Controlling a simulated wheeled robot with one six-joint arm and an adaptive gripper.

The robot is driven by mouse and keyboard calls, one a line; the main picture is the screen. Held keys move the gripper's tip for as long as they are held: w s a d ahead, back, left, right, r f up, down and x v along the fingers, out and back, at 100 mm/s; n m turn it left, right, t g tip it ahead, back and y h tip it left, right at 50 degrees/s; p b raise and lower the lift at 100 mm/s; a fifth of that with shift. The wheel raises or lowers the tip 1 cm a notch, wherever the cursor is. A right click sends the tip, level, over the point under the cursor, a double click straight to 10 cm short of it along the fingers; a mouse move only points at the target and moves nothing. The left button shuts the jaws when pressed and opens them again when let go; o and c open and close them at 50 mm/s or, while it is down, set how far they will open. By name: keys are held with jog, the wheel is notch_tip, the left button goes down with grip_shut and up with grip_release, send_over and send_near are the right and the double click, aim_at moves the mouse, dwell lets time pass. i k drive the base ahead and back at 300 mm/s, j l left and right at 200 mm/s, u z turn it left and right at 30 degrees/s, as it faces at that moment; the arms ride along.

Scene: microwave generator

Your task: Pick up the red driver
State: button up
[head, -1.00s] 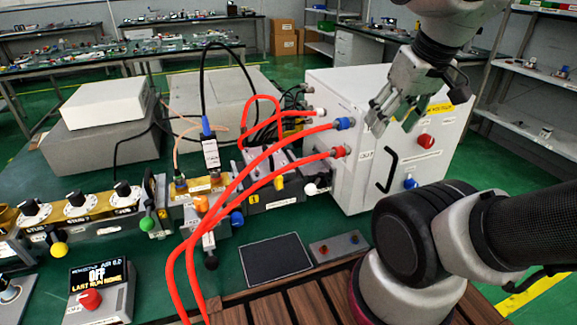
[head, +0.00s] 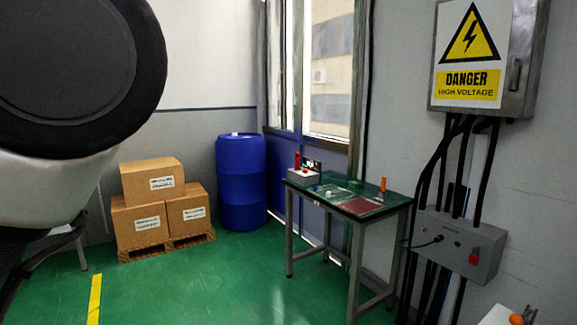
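A small green-topped table (head: 335,200) stands by the window in the head view. A small upright red item (head: 297,160) is at its back left, by a white box (head: 304,176). An upright orange item (head: 383,184) is at its right side. Both are too small to tell whether either is the red driver. My gripper is not in view; only a dark and white part of my arm shows at the upper left.
A blue barrel (head: 241,180) and stacked cardboard boxes (head: 150,217) on a pallet stand left of the table. An electrical cabinet (head: 485,60) and a grey switch box (head: 455,242) with black cables are on the right wall. Green floor is clear in front.

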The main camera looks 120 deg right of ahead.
aim_at(298, 154)
jog(key=k+z, duration=0.1)
jog(key=z, duration=0.25)
jog(key=k+z, duration=0.15)
jog(key=z, duration=0.25)
jog(key=k+l+z, duration=0.1)
jog(key=z, duration=0.25)
jog(key=l+z, duration=0.1)
jog(key=z, duration=2.35)
jog(key=i+l+z, duration=0.25)
jog(key=i+l, duration=0.15)
jog(key=i+l+z, duration=0.2)
jog(key=i+l, duration=0.15)
jog(key=i, duration=0.15)
jog(key=i+j, duration=0.4)
jog(key=i, duration=0.2)
jog(key=i+j, duration=0.35)
jog(key=i, duration=0.2)
jog(key=i+j, duration=0.4)
jog(key=i, duration=0.2)
jog(key=i+j, duration=0.35)
jog(key=i, duration=0.2)
